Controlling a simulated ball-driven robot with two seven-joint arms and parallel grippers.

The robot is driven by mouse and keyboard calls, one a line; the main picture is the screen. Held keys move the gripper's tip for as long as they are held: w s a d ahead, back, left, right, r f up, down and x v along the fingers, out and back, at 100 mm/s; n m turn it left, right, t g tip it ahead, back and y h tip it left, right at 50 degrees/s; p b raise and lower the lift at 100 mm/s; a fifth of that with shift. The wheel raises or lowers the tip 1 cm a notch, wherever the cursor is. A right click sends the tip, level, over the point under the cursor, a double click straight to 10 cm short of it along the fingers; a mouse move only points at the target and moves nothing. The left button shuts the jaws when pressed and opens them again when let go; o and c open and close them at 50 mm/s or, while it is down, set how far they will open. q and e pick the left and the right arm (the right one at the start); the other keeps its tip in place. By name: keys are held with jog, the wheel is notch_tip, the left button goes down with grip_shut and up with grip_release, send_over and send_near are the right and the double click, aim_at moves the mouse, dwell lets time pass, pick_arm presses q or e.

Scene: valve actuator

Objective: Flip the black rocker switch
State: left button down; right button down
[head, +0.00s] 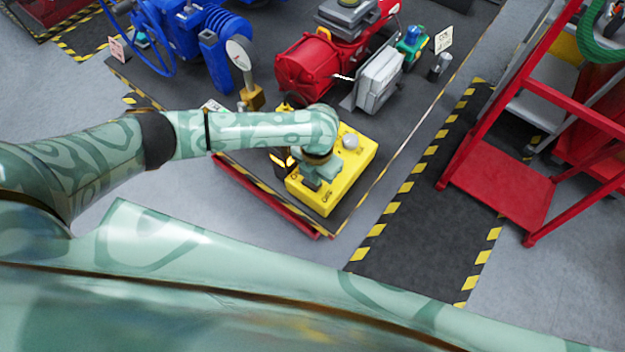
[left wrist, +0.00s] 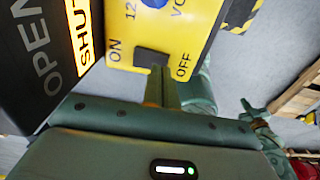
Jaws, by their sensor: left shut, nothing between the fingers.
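The yellow control box (head: 352,170) stands on the dark platform in the head view. Its yellow panel (left wrist: 190,35) fills the top of the left wrist view. The black rocker switch (left wrist: 150,58) sits at the panel's edge, between the printed words ON at left and OFF at right. My left gripper (left wrist: 160,72) is shut and empty, its fingertips overlapping the right part of the switch's lower edge. I cannot tell whether they touch it.
A black indicator with OPEN and a lit SHUT label (left wrist: 82,35) is close at left. A blue round part (left wrist: 154,3) is on the panel. Red actuator (head: 305,70), grey box (head: 378,82) and gauge (head: 238,55) stand behind. Red steps (head: 505,190) are at right.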

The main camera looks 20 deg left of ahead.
pick_arm(q)
jog(key=shift+f+b, duration=0.7)
jog(key=shift+f, duration=0.25)
dwell(0.7)
jog(key=shift+r, duration=0.1)
notch_tip(320, 180, up, 7)
jog(key=p, duration=0.7)
dwell(0.3)
